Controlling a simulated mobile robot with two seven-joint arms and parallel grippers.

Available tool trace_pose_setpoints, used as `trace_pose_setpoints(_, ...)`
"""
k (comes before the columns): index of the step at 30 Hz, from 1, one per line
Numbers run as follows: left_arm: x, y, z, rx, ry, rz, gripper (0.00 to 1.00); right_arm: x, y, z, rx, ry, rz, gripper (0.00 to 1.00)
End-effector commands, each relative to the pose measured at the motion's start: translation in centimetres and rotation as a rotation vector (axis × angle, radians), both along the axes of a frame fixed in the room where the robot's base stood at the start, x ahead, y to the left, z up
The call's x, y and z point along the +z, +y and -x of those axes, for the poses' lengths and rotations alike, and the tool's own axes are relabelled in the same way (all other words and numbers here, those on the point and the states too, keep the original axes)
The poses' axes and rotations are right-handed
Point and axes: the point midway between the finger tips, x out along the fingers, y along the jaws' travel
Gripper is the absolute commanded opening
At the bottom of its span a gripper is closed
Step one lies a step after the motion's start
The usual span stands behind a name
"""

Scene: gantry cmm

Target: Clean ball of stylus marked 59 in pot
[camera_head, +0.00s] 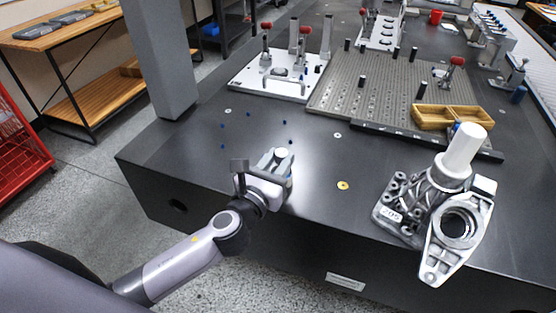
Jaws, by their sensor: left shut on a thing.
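My left gripper (282,157) reaches in from the left over the near left part of the dark table (315,185). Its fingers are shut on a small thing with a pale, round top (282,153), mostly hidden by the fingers. I cannot tell whether this is the pot or something else. No stylus marked 59 can be made out, and no number on one is readable. My right gripper is not in view.
A metal casting (459,225) with a white cylinder (462,150) stands at the right front. A two-part wooden box (432,115) sits by a perforated plate (375,90). A white fixture plate (262,82) lies behind. The table's middle is mostly clear.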

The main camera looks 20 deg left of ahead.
Motion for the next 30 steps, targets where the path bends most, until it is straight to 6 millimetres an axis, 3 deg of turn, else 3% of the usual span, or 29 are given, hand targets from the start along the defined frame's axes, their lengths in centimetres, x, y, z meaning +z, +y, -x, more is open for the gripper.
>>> trace_pose_setpoints(10, -0.22, -0.08, 0.04, 0.01, 0.004, 0.002, 0.04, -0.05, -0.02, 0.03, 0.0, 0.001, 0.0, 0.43)
trace_pose_setpoints(21, -0.32, -0.07, 0.02, 0.282, 0.006, 0.002, 0.04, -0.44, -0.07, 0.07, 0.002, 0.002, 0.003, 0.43)
trace_pose_setpoints(30, -0.31, 0.1, 0.05, 0.304, 0.006, -0.002, 0.04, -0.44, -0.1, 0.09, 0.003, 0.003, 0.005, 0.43)
